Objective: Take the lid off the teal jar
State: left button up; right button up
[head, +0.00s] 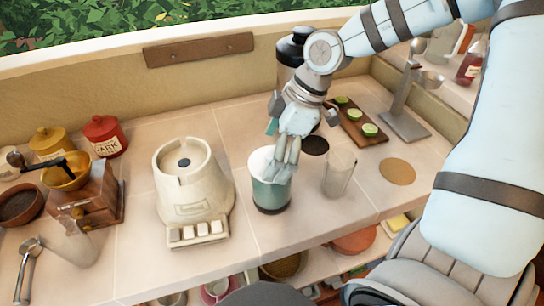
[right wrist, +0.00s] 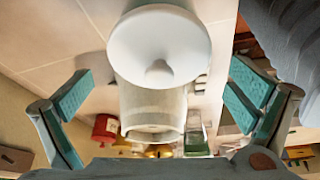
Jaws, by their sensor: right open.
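The teal jar (head: 271,195) stands upright on the tiled counter, right of the cream blender base. Its white lid (head: 262,163) sits on top, partly hidden by my right gripper (head: 286,158). In the right wrist view the round white lid (right wrist: 160,35) faces the camera, with its small knob (right wrist: 158,73) in the middle; the jar body is hidden behind it. My right gripper (right wrist: 160,90) is open, its teal finger pads on either side of the lid and knob, apart from them. My left gripper is in neither view.
The cream blender base (head: 190,190) stands left of the jar and a clear glass (head: 339,173) close to its right. Behind are a dark-lidded canister (head: 290,50) and a board with cucumber slices (head: 360,125). A wooden grinder (head: 90,195) stands left. Free counter lies before the jar.

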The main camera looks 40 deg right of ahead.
jog(key=shift+w+a+f, duration=0.1)
jog(key=shift+a+f, duration=0.05)
jog(key=shift+f, duration=0.15)
jog(key=c, duration=1.1)
jog(key=shift+s+r, duration=0.1)
jog(key=shift+s, duration=0.15)
jog(key=shift+c, duration=1.3)
jog(key=shift+s+a, duration=0.1)
jog(key=shift+c, duration=0.4)
